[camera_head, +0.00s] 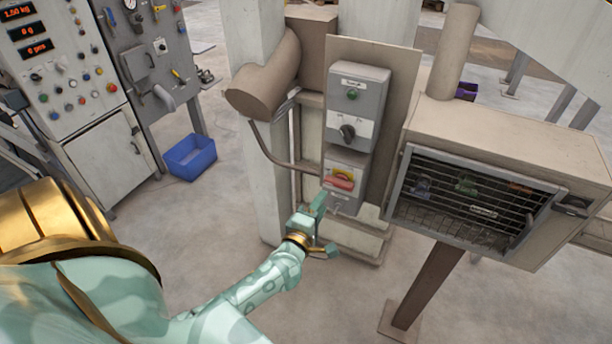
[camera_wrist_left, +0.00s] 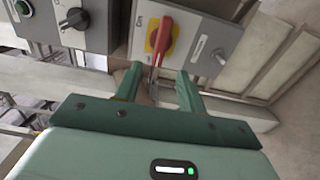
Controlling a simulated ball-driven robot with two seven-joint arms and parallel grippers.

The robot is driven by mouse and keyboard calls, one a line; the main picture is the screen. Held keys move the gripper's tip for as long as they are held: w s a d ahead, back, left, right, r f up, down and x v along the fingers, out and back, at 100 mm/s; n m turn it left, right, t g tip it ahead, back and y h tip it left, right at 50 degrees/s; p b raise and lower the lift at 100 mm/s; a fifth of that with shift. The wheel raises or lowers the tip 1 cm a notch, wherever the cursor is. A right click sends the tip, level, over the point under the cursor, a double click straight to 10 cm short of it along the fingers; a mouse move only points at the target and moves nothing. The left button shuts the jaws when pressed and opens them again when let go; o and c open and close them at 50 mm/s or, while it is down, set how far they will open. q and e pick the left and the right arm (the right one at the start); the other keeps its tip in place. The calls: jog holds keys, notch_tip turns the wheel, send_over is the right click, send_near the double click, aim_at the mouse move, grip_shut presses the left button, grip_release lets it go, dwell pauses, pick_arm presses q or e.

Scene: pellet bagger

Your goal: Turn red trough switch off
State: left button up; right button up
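The red trough switch (camera_head: 341,181) is a red handle on a yellow plate, on the lower grey box of a wall panel. In the left wrist view the red handle (camera_wrist_left: 163,40) lies across the line of the boxes, its near end just in front of the gap between my fingertips. My left gripper (camera_head: 322,228) is open and empty, just below and left of the switch; its two green fingers (camera_wrist_left: 158,76) stand apart in the left wrist view. I cannot tell whether they touch the handle. My right gripper is not in view.
Above the switch is a grey box with a green button (camera_head: 352,95) and a black knob (camera_head: 348,132). A small toggle (camera_wrist_left: 220,56) sits beside the switch. A grilled trough (camera_head: 476,196) stands right. A blue bin (camera_head: 190,157) and control cabinet (camera_head: 98,165) stand left.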

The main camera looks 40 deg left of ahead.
pick_arm(q)
jog(key=v, duration=0.9)
jog(key=s+d+f+m+g+h+b, duration=0.1)
jog(key=s+d+f+m+g+h, duration=0.15)
jog(key=f+m, duration=0.4)
jog(key=s+d+f+m+g+h+b, duration=0.15)
jog(key=s+f+m, duration=0.25)
jog(key=f, duration=0.6)
jog(key=s+d+f+m+g+h, duration=0.1)
jog(key=s+f+m+g, duration=0.2)
jog(key=f+m, duration=0.35)
jog(key=s+f+m+g+y+b, duration=0.1)
jog(key=s+f+m+g+b, duration=0.6)
jog(key=s+f, duration=1.9)
jog(key=g+b, duration=0.1)
jog(key=g, duration=0.1)
jog(key=shift+d+f+m+g+b, duration=0.2)
jog(key=shift+d+m+g+b, duration=0.1)
jog(key=shift+g+b, duration=0.1)
